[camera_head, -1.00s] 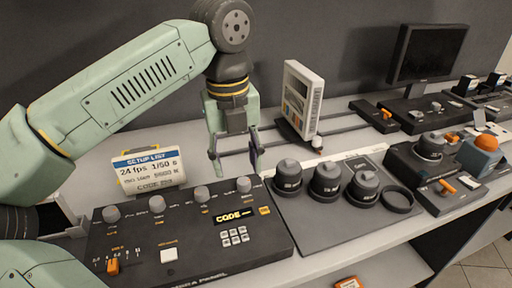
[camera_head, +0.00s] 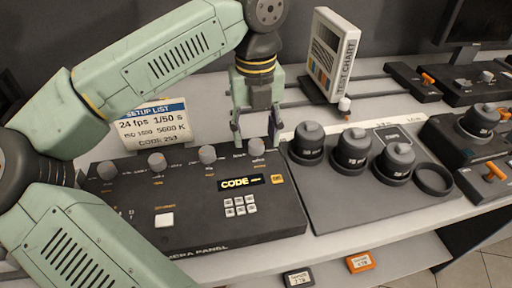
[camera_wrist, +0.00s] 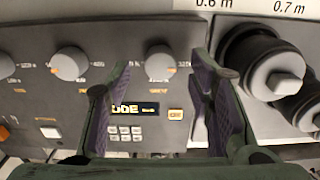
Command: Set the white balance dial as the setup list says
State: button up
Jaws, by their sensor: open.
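The black camera panel (camera_head: 200,226) carries a row of grey dials; their labels are too small to read surely. My gripper (camera_head: 256,139) is open and empty, pointing down over the rightmost dial (camera_head: 256,147). In the wrist view that dial (camera_wrist: 160,63) shows between the open fingers (camera_wrist: 163,72); I cannot tell whether they touch it. Its neighbour to the left (camera_head: 207,154) also shows in the wrist view (camera_wrist: 70,64). The setup list card (camera_head: 153,122) stands behind the panel and reads 24 fps, 1/50 s, 5600 K, and a code line.
A mat with several black lenses (camera_head: 352,148) lies right of the panel. A test chart (camera_head: 331,55) stands behind, near rails. The CODE display (camera_head: 240,183) and white keypad (camera_head: 240,206) are on the panel. Two small cards or boxes, one orange (camera_head: 360,262), lie on the lower shelf.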

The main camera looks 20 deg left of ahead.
notch_tip(320, 180, down, 2)
jog(key=shift+f, duration=0.1)
grip_shut()
dwell(0.6)
